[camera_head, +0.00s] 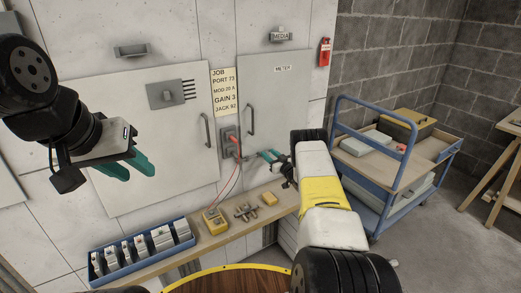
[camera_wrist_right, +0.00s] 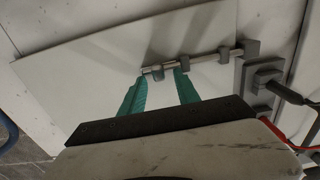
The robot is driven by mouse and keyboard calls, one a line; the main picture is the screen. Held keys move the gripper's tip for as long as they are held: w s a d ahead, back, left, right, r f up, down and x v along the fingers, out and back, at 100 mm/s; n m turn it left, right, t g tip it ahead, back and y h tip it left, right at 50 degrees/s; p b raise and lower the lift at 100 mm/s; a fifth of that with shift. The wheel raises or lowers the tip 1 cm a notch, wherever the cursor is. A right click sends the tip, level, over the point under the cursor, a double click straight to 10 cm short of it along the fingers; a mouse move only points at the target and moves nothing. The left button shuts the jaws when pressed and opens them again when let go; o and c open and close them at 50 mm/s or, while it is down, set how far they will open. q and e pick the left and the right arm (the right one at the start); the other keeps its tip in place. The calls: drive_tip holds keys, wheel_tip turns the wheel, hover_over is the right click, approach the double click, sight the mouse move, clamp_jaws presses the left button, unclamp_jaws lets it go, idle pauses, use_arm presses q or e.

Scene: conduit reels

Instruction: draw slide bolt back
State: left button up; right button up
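The slide bolt (camera_wrist_right: 205,60) shows in the right wrist view as a thin metal rod running through grey brackets on the pale METER door (camera_wrist_right: 110,70). A short knob-like end sits near my fingertips. My right gripper (camera_wrist_right: 163,76) has its two green fingers apart, one on each side of that end; I cannot tell whether either finger touches it. In the head view my right gripper (camera_head: 270,156) is at the lower part of the METER door (camera_head: 283,92), and the bolt is mostly hidden there. My left gripper (camera_head: 130,167) is open and empty before the left door.
A grey socket box (camera_head: 229,141) with a red plug and leads stands left of the METER door. Below, a wooden ledge (camera_head: 240,232) holds a yellow meter (camera_head: 215,221) and a blue tray (camera_head: 120,277). A blue trolley (camera_head: 372,215) stands at right.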

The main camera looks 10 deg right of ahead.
drive_tip(key=shift+c, duration=0.5)
clamp_jaws()
idle(1.0)
